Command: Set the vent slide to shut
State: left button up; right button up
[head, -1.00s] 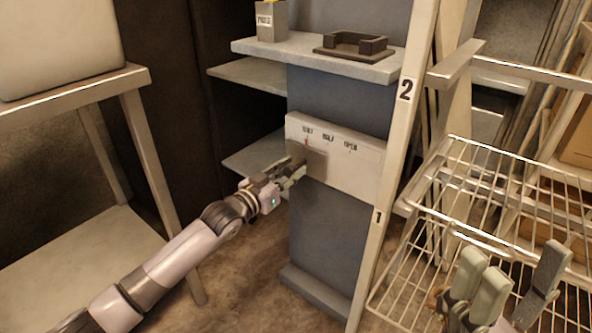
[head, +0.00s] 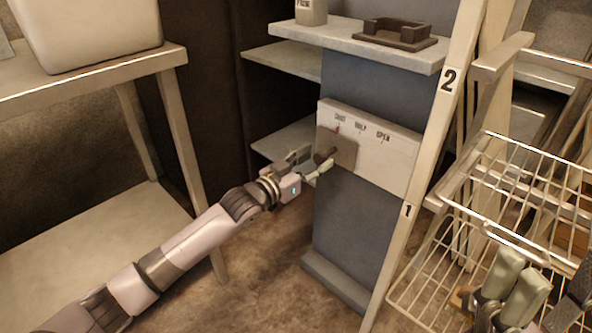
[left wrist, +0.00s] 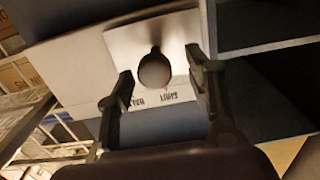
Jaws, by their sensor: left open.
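The vent panel (head: 388,156) is a white plate marked SHUT, HALF and OPEN on the blue-grey column. Its grey-brown slide plate (head: 341,148) sits at the left end, under SHUT, with a red mark at its top edge. A dark round knob (head: 325,154) stands out from the slide. My left gripper (head: 309,165) is open in front of the knob. In the left wrist view the knob (left wrist: 155,70) lies between the two spread fingers, with clear gaps to both; whether it is within their depth I cannot tell.
A wire rack (head: 455,230) stands at the right, behind my right gripper. A pale post (head: 425,150) numbered 1 and 2 rises beside the panel. Shelves (head: 345,42) cross above and left of it. A metal table (head: 105,80) is at the left.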

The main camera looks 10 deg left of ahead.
pick_arm(q)
jog(key=v, duration=1)
jog(key=shift+a, duration=0.1)
